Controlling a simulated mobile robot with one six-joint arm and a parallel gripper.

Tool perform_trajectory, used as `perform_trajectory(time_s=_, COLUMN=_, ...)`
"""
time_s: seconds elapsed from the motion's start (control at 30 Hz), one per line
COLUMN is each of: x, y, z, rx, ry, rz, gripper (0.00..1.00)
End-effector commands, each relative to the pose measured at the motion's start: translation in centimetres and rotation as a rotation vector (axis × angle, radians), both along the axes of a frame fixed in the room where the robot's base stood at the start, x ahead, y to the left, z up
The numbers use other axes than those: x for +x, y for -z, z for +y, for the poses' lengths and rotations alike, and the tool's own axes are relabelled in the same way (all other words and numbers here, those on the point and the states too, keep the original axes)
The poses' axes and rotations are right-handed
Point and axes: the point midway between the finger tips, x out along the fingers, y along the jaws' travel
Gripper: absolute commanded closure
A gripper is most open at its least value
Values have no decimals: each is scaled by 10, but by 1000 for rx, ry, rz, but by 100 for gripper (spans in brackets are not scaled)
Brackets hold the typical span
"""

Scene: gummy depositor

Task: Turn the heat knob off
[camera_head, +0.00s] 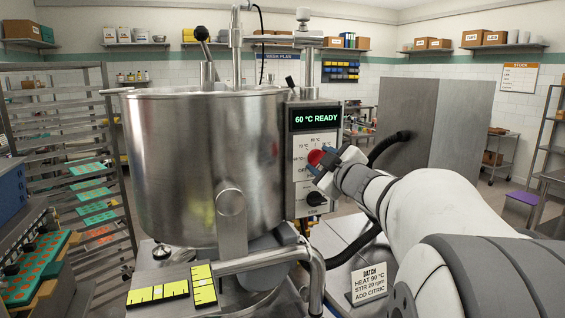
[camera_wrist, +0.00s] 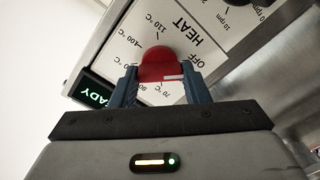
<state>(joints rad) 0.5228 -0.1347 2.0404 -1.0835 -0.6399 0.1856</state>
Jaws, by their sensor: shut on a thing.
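The red heat knob (camera_wrist: 160,64) sits on the white HEAT dial plate (camera_wrist: 205,22). In the wrist view its white pointer mark points right, toward the side with the OFF label, between OFF and 70 °C. My gripper (camera_wrist: 160,80) is shut on the knob, one finger on each side. In the head view my gripper (camera_head: 328,160) reaches in from the right, and the red knob (camera_head: 315,157) shows at its fingertips. The fingers hide part of the dial there.
The display (camera_head: 317,117) above the dial reads 60 °C READY. A black STIR knob (camera_head: 316,198) is below. A large steel kettle (camera_head: 190,165) stands left of the panel. A batch sign (camera_head: 369,283) stands at lower right; a black hose (camera_head: 388,147) runs behind my arm.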

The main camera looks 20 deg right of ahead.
Motion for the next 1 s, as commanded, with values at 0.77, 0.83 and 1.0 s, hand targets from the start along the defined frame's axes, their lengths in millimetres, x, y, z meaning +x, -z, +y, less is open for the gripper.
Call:
perform_trajectory(time_s=0.77, x=-6, y=0, z=-1, rx=-1, ry=1, rz=0, gripper=36)
perform_trajectory(time_s=0.83, x=-15, y=0, z=-1, rx=-2, ry=3, rz=0, gripper=36)
perform_trajectory(time_s=1.0, x=-45, y=0, z=-2, rx=-2, ry=4, rz=-1, gripper=36)
